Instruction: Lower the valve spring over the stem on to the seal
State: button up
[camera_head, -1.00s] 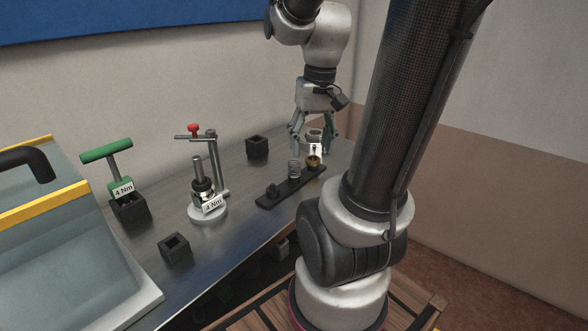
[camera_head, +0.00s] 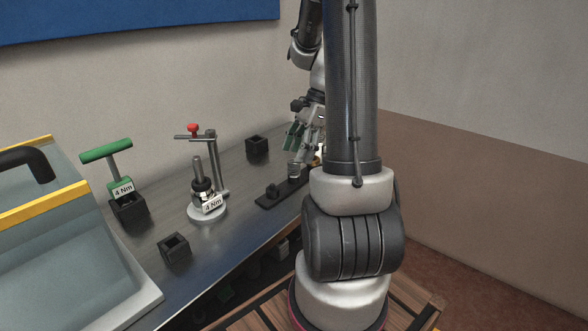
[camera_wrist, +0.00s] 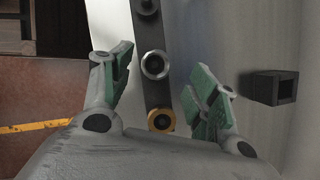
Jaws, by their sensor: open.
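The valve spring shows end-on as a pale ring (camera_wrist: 155,65) on a dark strip (camera_wrist: 150,36) in the wrist view. In the head view the spring (camera_head: 296,171) is small and partly hidden by my gripper. My gripper (camera_wrist: 159,82) is open, with its green-padded fingers on either side of the strip. The spring lies between them in this view; I see no contact. The upright stem (camera_head: 198,170) stands on a round base (camera_head: 207,213) left of the strip. A dark collar, perhaps the seal (camera_head: 201,185), sits around its lower part.
A brass cup (camera_wrist: 161,120) and a dark part (camera_wrist: 146,7) also sit on the strip. A red-knobbed post (camera_head: 213,160) stands beside the stem.

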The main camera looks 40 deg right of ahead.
aim_at(290, 175)
jog(key=x, duration=0.4)
jog(key=shift+s+a+f, duration=0.1)
jog(key=shift+s+f, duration=0.1)
jog(key=shift+f, duration=0.2)
jog(key=shift+c, duration=0.2)
jog(key=c, duration=1.1)
